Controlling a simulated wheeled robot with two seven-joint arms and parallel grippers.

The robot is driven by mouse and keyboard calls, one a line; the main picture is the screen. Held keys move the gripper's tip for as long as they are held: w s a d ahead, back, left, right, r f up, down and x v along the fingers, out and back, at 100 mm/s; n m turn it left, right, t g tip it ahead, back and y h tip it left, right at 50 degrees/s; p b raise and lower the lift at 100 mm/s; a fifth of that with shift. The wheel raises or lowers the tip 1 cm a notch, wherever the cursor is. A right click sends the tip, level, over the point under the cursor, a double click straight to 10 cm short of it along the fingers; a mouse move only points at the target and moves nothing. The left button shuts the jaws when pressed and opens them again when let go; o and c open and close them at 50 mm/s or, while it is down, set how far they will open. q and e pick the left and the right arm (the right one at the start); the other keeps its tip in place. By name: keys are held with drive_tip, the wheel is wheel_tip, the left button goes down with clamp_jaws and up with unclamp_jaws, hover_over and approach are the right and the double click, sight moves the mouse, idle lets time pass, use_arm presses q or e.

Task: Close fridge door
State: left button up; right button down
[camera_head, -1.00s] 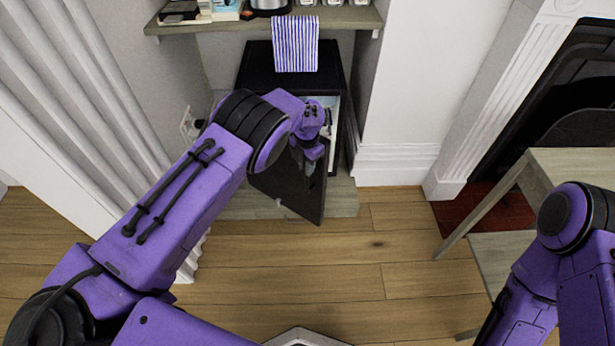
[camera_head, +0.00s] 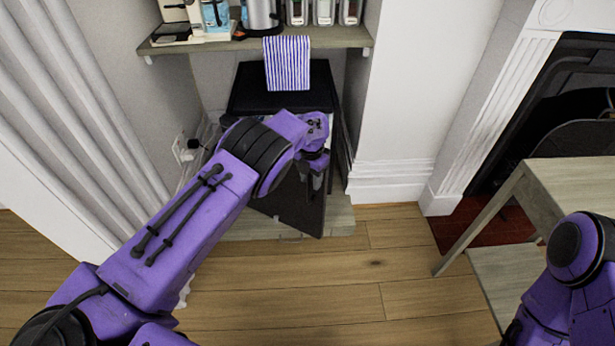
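The small black fridge (camera_head: 250,90) stands in the alcove under the shelf, with a striped towel (camera_head: 287,62) hanging in front of its top. Its dark door (camera_head: 290,205) is ajar, its free edge standing out toward me at the right. My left arm reaches in from the left and hides much of the fridge front and its inside. My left gripper (camera_head: 318,178) points down at the door's upper free edge; whether it touches the door, and how its fingers are set, is unclear. My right arm shows at the lower right; its gripper is out of view.
The wooden shelf (camera_head: 210,46) above holds a kettle (camera_head: 262,14), jars and boxes. A white pillar (camera_head: 405,110) stands right of the fridge. A wooden table (camera_head: 570,185) stands at the right before the fireplace. The wooden floor (camera_head: 330,285) in front is clear.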

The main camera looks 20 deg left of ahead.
use_arm(q)
drive_tip(key=shift+a+r, duration=0.2)
drive_tip(key=shift+a, duration=0.05)
wheel_tip(320, 180, up, 10)
drive_tip(key=shift+r+p, duration=0.2)
drive_tip(key=shift+p, duration=0.8)
